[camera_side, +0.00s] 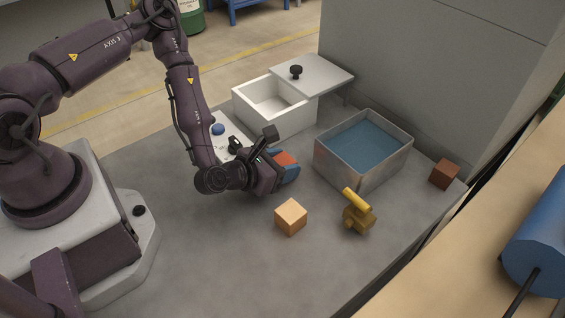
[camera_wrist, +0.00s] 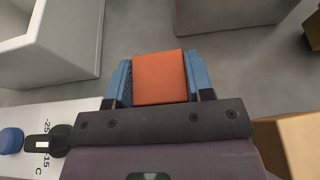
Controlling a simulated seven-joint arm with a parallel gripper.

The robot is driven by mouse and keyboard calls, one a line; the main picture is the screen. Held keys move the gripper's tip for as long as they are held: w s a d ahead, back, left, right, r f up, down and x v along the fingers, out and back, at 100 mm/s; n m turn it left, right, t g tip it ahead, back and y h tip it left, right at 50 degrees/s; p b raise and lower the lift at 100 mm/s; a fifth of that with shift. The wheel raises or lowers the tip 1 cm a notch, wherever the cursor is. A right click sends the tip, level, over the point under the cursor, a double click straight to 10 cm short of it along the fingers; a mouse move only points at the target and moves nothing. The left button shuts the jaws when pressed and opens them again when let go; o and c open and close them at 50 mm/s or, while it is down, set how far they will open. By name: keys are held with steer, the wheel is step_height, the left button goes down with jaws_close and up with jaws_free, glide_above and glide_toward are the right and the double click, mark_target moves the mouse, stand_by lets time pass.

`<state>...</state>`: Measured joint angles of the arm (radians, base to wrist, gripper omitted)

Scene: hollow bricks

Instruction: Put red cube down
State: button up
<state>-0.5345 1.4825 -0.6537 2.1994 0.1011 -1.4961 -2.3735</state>
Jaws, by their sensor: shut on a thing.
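An orange-red cube (camera_wrist: 161,78) sits between the two blue fingers of my gripper (camera_wrist: 162,80) in the wrist view. In the side view its top (camera_side: 286,158) shows between the fingertips of my gripper (camera_side: 287,168). The gripper is shut on this cube and holds it over the grey table, left of the metal bin. I cannot tell whether the cube touches the table. A second, darker reddish-brown cube (camera_side: 445,174) stands on the table at the right, beyond the bin.
A metal bin (camera_side: 348,174) with a blue inside stands right of my gripper. A white box (camera_side: 262,117) with a knobbed lid (camera_side: 318,74) is behind. A tan cube (camera_side: 291,217) and a yellow object (camera_side: 357,213) stand in front. A white panel with a blue knob (camera_side: 218,129) lies behind my wrist.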

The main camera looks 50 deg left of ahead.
steer(key=shift+f, duration=0.15)
steer(key=o, duration=1)
